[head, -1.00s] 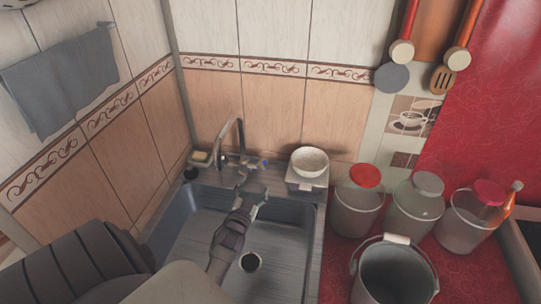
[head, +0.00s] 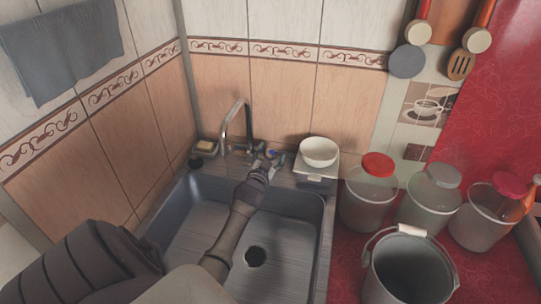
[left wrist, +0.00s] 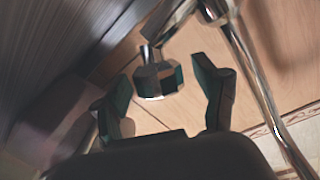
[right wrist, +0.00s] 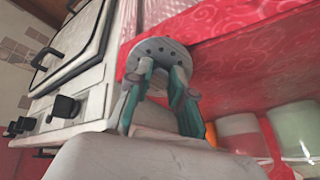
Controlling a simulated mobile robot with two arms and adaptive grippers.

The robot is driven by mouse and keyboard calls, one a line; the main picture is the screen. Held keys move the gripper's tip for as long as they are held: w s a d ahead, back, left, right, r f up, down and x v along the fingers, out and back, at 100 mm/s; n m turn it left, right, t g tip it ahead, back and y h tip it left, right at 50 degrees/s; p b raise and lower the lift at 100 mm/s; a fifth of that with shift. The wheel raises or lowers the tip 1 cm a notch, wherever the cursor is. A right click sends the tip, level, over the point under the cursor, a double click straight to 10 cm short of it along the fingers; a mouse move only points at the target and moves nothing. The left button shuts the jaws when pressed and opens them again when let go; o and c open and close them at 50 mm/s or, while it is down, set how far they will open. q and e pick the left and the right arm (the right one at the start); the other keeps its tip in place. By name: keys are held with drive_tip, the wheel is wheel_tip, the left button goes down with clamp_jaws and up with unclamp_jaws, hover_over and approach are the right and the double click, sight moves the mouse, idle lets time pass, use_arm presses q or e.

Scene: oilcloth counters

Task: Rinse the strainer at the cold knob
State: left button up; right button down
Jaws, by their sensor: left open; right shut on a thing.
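My left gripper (head: 268,163) is open at the tap behind the sink (head: 190,226), beside a small blue-marked knob (head: 272,153). In the left wrist view, a dark, faceted metal knob (left wrist: 157,81) is between the spread fingers, with space on both sides; its colour mark is unclear. The curved chrome faucet (head: 235,118) stands just left of the gripper in the head view. My right gripper (right wrist: 161,88) is shut on the strainer, a grey perforated disc (right wrist: 158,50), above the red counter. The strainer and right gripper are outside the head view.
A white bowl (head: 319,152) sits on a white scale-like stand (head: 316,172) right of the tap. Lidded jars (head: 368,200) and a grey bucket (head: 408,270) stand on the red counter. A soap dish (head: 205,146) is left of the faucet. A white stove (right wrist: 75,75) is near the right gripper.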

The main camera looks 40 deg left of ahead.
use_arm(q)
drive_tip(key=c, duration=1.1)
drive_tip(key=h+p, duration=0.1)
drive_tip(key=m+h+p, duration=0.1)
drive_tip(key=shift+r+m+p, duration=0.3)
drive_tip(key=shift+r, duration=0.1)
drive_tip(key=shift+c, duration=0.3)
use_arm(e)
wheel_tip(320, 180, up, 3)
drive_tip(key=shift+f, duration=0.15)
use_arm(q)
drive_tip(key=shift+a+f+m+h+p, duration=0.1)
drive_tip(key=shift+m+h+p, duration=0.5)
drive_tip(key=shift+p, duration=0.05)
use_arm(e)
drive_tip(key=shift+r, duration=0.65)
use_arm(q)
drive_tip(key=shift+f+m+h, duration=0.2)
drive_tip(key=shift+m+h, duration=0.2)
drive_tip(key=shift+h, duration=0.2)
use_arm(e)
drive_tip(key=shift+r, duration=0.25)
use_arm(q)
drive_tip(key=o, duration=1.2)
drive_tip(key=shift+c, duration=0.2)
